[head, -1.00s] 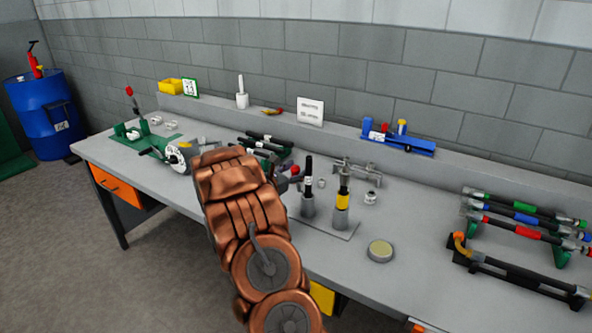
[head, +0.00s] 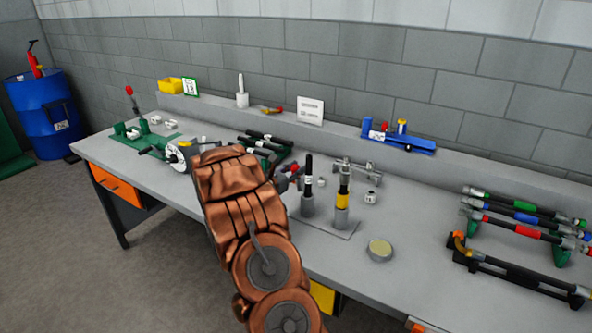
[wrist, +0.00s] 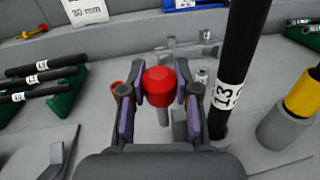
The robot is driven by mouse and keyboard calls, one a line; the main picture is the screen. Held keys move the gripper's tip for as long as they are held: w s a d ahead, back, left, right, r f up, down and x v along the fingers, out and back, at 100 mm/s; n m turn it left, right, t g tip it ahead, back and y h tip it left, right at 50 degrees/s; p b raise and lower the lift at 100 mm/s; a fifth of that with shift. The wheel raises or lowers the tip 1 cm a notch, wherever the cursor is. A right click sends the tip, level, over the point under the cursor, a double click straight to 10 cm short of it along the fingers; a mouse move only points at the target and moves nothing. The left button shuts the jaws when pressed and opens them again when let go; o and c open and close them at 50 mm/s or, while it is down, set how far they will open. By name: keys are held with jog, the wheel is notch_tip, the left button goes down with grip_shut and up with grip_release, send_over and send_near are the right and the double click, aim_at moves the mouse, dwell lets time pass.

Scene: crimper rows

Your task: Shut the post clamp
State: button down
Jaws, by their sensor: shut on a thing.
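A red knob (wrist: 160,86) on a short grey stem stands between the fingers of my gripper (wrist: 159,92) in the wrist view. The fingers are closed on the knob from both sides. The knob also shows as a small red spot (head: 295,168) in the head view, just right of my arm. The black post (wrist: 238,70) with a "13" label stands upright right of my gripper. In the head view this post (head: 308,172) rises from a grey base. How the clamp's jaw sits on the post is hidden by my gripper.
A second post with a yellow band (head: 343,200) stands to the right. A round tin (head: 380,250) lies in front of it. Black bars on a green rack (wrist: 35,85) lie left of my gripper. A grey bracket (head: 357,168) stands behind. The bench front is mostly clear.

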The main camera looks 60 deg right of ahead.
jog(key=shift+f, duration=0.1)
jog(key=shift+a+f+b, duration=0.25)
jog(key=shift+f+b, duration=0.05)
jog(key=shift+b, duration=0.75)
jog(key=shift+a+f+h+b, duration=0.2)
jog(key=shift+a+h+b, duration=0.3)
jog(key=shift+b, duration=0.45)
jog(key=shift+s+a+f+m+g+h+b, duration=0.1)
jog(key=shift+a+f+m+g+h+b, duration=0.15)
jog(key=shift+a+h+b, duration=0.55)
jog(key=shift+a+f+m+g+h+b, duration=0.1)
jog(key=shift+a+m+g+h+b, duration=0.2)
jog(key=shift+h+b, duration=0.9)
jog(key=shift+y, duration=0.3)
jog(key=c, duration=0.8)
grip_release()
jog(key=shift+a, duration=0.1)
jog(key=v, duration=1.2)
